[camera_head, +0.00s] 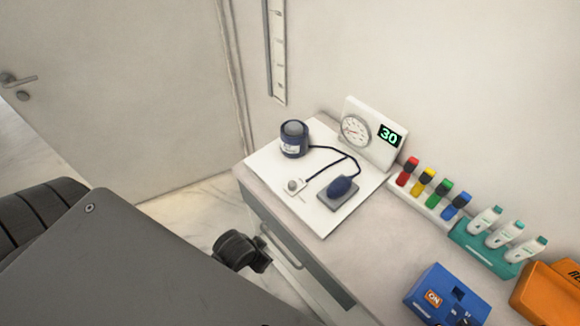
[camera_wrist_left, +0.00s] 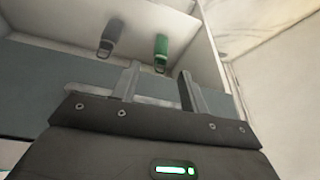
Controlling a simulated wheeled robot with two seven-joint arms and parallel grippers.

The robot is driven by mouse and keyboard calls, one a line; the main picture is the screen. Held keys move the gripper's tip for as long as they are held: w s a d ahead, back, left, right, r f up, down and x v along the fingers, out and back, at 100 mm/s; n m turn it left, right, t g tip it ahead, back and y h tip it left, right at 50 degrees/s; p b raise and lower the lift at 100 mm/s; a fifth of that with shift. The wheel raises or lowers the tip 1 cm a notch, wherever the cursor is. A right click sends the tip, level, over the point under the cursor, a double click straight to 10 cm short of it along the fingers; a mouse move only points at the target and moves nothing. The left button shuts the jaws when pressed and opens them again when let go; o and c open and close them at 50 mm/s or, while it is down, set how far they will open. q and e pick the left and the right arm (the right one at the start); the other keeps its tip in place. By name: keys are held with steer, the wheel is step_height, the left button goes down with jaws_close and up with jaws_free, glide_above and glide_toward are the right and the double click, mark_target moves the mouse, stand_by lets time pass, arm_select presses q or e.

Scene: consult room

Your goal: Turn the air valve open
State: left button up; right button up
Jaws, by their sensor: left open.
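The air valve looks to be the small white block with a grey round knob (camera_head: 294,186) on the white board (camera_head: 321,218) in the head view. Thin dark tubes link a dark blue cuff (camera_head: 294,140), a blue bulb (camera_head: 343,187) and the gauge area. The valve is not visible in that view. My right gripper is not in view.
Coloured bottles (camera_head: 430,188), a teal rack (camera_head: 497,246) with white tubes, a blue box (camera_head: 447,296) and an orange box (camera_head: 553,291) line the counter's right. The left wrist view shows a green item (camera_wrist_left: 161,50) and a grey item (camera_wrist_left: 110,36) beyond my fingers.

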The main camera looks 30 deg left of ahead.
arm_select(q)
steer(key=w+d+r+m+t+p, duration=0.1)
steer(key=w+r, duration=0.2)
steer(key=r, duration=0.5)
steer(key=w+d+r+t+p, duration=0.2)
steer(key=r, duration=0.5)
steer(key=w+d+r+m+h, duration=0.1)
steer(key=w+r, duration=0.1)
steer(key=w+d+r+m+t+h, duration=0.1)
steer(key=w+d, duration=0.1)
steer(key=w, duration=0.1)
steer(key=w+d+r+m+t+h, duration=0.1)
steer(key=w+d+r, duration=0.1)
steer(key=shift+w+r+h, duration=0.3)
steer(key=w+d+r+m+h, duration=0.4)
steer(key=d+m, duration=0.1)
steer(key=m+g+y, duration=0.1)
steer(key=g+y, duration=0.3)
steer(key=g, duration=0.3)
glide_toward(292, 183)
steer(key=b+x, duration=0.1)
steer(key=x, duration=0.7)
steer(key=shift+d+f, duration=0.15)
steer(key=shift+f, duration=0.1)
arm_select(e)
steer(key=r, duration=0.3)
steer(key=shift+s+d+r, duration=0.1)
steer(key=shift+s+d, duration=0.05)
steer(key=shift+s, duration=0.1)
